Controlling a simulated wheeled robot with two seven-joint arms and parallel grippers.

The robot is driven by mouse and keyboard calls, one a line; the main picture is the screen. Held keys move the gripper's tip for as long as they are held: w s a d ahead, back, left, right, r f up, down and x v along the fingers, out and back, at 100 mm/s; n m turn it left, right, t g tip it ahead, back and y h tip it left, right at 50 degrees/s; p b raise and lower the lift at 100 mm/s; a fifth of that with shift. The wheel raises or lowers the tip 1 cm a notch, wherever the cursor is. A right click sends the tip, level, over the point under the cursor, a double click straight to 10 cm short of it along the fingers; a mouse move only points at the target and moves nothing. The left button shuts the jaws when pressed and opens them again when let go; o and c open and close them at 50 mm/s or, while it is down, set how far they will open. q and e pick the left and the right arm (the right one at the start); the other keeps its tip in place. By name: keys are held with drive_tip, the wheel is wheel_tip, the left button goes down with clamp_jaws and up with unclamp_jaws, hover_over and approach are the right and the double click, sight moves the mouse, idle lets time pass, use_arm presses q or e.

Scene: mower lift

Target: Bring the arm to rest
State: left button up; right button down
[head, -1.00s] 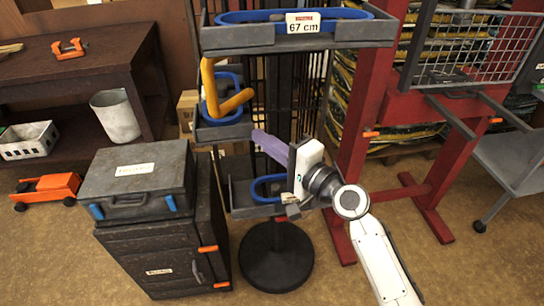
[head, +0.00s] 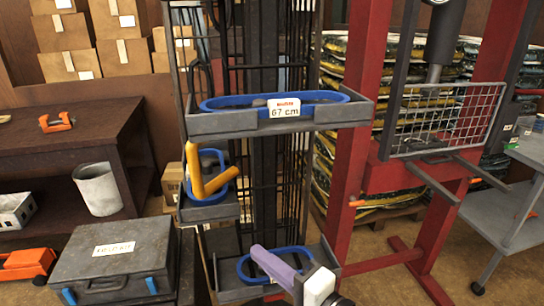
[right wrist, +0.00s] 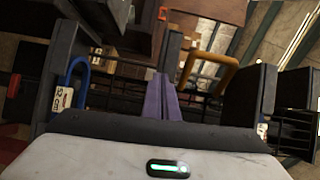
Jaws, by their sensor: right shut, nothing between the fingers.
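My right gripper (head: 262,255) has purple fingers and a white body. It is at the bottom of the head view, in front of the lower shelf of a dark rack, overlapping the blue ring (head: 245,265) there. In the right wrist view the two purple fingers (right wrist: 164,80) lie together with nothing between them. I cannot tell whether they touch the shelf. Most of my right arm is below the head view's edge. My left gripper is in neither view.
The rack's upper shelf (head: 215,124) holds a blue ring and a "67 cm" label. A yellow bent handle (head: 196,172) sits at the middle shelf. A dark case (head: 115,260) stands left, a red frame (head: 360,130) right. Brown floor shows between them.

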drive_tip(key=s+d+f+n+g+h, duration=0.1)
drive_tip(key=s+d+f+n+h, duration=0.25)
drive_tip(key=f, duration=0.65)
drive_tip(key=s+d+f+n+h, duration=0.1)
drive_tip(key=s+d+f+h, duration=0.2)
drive_tip(key=s+d+f, duration=0.5)
drive_tip(key=s+d+f+n+g+h, duration=0.3)
drive_tip(key=s+d+f+n, duration=0.3)
drive_tip(key=s+f, duration=0.3)
wheel_tip(320, 180, down, 3)
drive_tip(key=shift+s+d+r, duration=0.1)
drive_tip(key=shift+s+d, duration=0.3)
drive_tip(key=shift+d, duration=0.4)
drive_tip(key=shift+h, duration=0.25)
